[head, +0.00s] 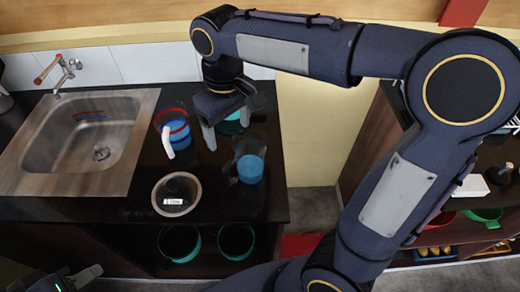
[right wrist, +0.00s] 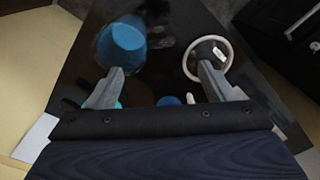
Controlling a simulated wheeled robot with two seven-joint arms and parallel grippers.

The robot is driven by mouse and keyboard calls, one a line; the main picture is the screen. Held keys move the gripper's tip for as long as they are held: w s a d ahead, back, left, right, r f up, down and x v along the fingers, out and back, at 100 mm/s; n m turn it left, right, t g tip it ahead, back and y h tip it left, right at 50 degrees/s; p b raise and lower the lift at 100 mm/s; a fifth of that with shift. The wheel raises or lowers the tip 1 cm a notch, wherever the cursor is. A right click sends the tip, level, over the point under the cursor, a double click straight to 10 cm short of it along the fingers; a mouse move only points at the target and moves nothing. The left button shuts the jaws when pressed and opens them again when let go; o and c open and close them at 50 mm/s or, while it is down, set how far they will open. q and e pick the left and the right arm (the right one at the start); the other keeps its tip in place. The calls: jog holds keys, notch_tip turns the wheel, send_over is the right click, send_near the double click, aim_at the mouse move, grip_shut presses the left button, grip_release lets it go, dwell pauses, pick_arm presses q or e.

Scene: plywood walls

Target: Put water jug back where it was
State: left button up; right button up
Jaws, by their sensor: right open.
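A clear jug with blue water (head: 250,168) stands on the black counter (head: 222,205), near its right edge. In the right wrist view the blue water of the jug (right wrist: 122,42) shows ahead of the left fingertip, apart from it. My right gripper (head: 226,128) is open and empty above the counter, behind and left of the jug; its fingers also show in the right wrist view (right wrist: 160,82). My left gripper (head: 82,277) is low at the bottom left, partly cut off, so its opening is unclear.
A blue, red-rimmed vessel with a white handle (head: 176,132) stands left of my right gripper. A round item with a pale rim (head: 158,204) lies in front. A teal vessel (head: 232,126) is partly hidden behind the gripper. The sink (head: 82,165) is left. Pots (head: 180,245) sit below.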

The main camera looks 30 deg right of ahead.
jog(key=s+d+f+m+t+y, duration=0.1)
jog(key=s+d+f+m+t, duration=0.1)
jog(key=s, duration=0.6)
jog(key=s+d+f+m+t+y, duration=0.2)
jog(key=s+d+f+m+t, duration=0.1)
jog(key=s, duration=0.4)
jog(key=shift+s+d+f+m+t, duration=0.3)
jog(key=shift+s+d+f, duration=0.05)
jog(key=shift+d, duration=0.25)
